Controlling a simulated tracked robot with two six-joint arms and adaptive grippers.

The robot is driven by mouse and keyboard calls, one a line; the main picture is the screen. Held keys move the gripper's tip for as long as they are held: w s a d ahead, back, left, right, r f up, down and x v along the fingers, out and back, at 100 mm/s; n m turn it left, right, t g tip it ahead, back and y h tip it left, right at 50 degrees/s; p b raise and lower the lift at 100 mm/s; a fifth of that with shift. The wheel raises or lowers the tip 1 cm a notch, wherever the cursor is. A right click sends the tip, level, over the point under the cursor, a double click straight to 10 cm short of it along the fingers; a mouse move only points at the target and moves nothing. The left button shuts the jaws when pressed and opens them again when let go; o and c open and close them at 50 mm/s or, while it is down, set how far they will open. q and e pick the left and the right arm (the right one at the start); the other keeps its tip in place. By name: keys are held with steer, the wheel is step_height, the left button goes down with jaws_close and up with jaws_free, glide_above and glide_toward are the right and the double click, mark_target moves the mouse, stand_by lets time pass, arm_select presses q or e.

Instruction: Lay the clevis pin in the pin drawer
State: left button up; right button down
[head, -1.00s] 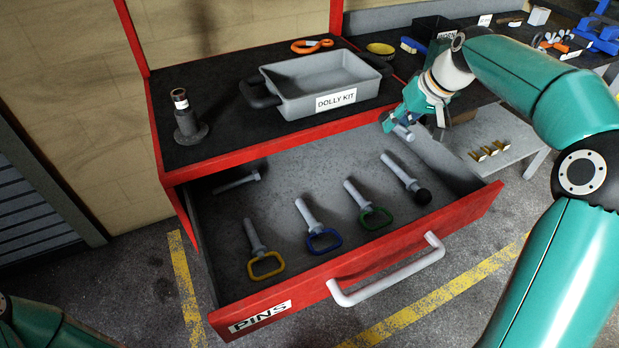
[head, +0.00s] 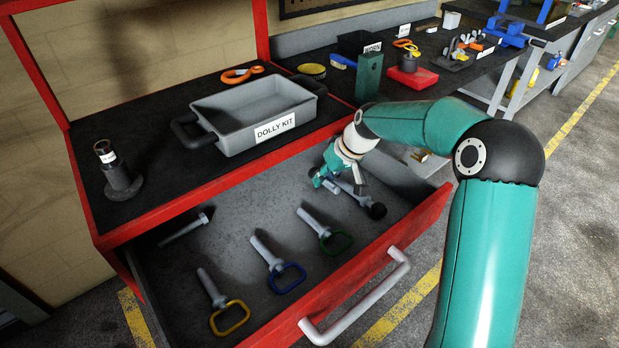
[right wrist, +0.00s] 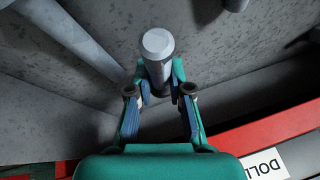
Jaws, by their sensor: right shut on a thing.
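The open red pin drawer (head: 408,222), with a grey inside, sits under the black worktop. My right gripper (head: 328,180) is inside its right end, low over the drawer floor. It is shut on a plain grey pin, the clevis pin (right wrist: 158,58), whose round end faces the right wrist camera. In the head view its end (head: 331,187) shows just below the fingers. Whether it touches the floor I cannot tell. A black-knobbed pin (head: 376,210) lies right beside the gripper, partly hidden by it. My left gripper is out of view.
Pins with green (head: 336,243), blue (head: 288,278) and yellow (head: 230,317) handles lie in the drawer, and a headed pin (head: 187,229) lies at its left. The grey dolly kit tray (head: 262,130) stands on the worktop just behind. Bare floor shows between the pins.

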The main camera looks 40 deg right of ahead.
mark_target(312, 175)
steer(key=shift+w+a, duration=0.2)
steer(key=shift+w, duration=0.25)
steer(key=w, duration=0.1)
steer(key=w+p, duration=0.1)
steer(key=a, duration=0.1)
steer(key=shift+w+a+f, duration=0.1)
steer(key=shift+w+f, duration=0.25)
steer(key=shift+w, duration=0.05)
steer(key=shift+f, duration=0.3)
steer(key=c, duration=1.5)
jaws_free()
steer(key=shift+s+f, duration=0.1)
steer(key=shift+f, duration=0.05)
steer(key=o, duration=0.4)
steer(key=shift+r, duration=0.2)
steer(key=v, duration=1.2)
